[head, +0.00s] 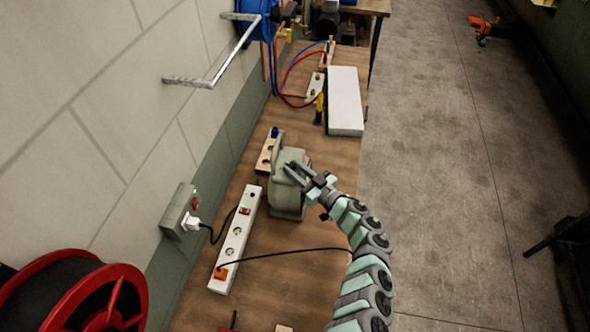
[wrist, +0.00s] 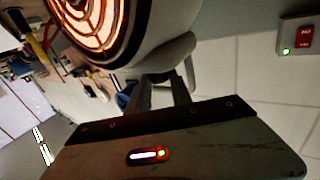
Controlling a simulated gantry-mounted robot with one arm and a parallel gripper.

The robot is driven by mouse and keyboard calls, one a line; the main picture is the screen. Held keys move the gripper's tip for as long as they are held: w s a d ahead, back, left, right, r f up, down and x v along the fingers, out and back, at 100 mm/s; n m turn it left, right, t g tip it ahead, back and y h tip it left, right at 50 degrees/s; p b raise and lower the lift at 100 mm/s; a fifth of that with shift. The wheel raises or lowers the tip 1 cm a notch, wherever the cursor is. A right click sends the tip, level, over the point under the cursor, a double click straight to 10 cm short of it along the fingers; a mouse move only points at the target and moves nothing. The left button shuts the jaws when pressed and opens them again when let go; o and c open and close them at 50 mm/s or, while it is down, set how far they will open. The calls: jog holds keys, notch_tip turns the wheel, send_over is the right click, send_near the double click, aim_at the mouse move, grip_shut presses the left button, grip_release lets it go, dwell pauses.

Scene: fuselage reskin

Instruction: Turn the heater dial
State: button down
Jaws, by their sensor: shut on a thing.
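The grey-beige heater (head: 288,207) stands on the wooden bench, beyond the power strip. Its round front glows orange in the wrist view (wrist: 98,22), at the top left. My gripper (head: 297,172) reaches to the heater's top from the right. In the wrist view, its two dark fingers (wrist: 163,92) are closed at a grey part beside the heater's rim, which I take to be the dial. The fingers and the heater's body mostly hide the dial, so its setting cannot be read.
A white power strip (head: 238,238) with an orange plug (head: 220,272) lies in front of the heater. A black cable crosses the bench near my arm. A wall socket box (head: 181,211) shows a green light. A white block (head: 345,101) and hoses lie farther back.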

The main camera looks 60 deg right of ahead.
jog(key=shift+f, duration=0.15)
jog(key=c, duration=1.1)
grip_release()
jog(key=shift+c, duration=0.2)
jog(key=shift+s, duration=0.15)
jog(key=v, duration=1)
jog(key=shift+s, duration=0.3)
jog(key=shift+a, duration=0.15)
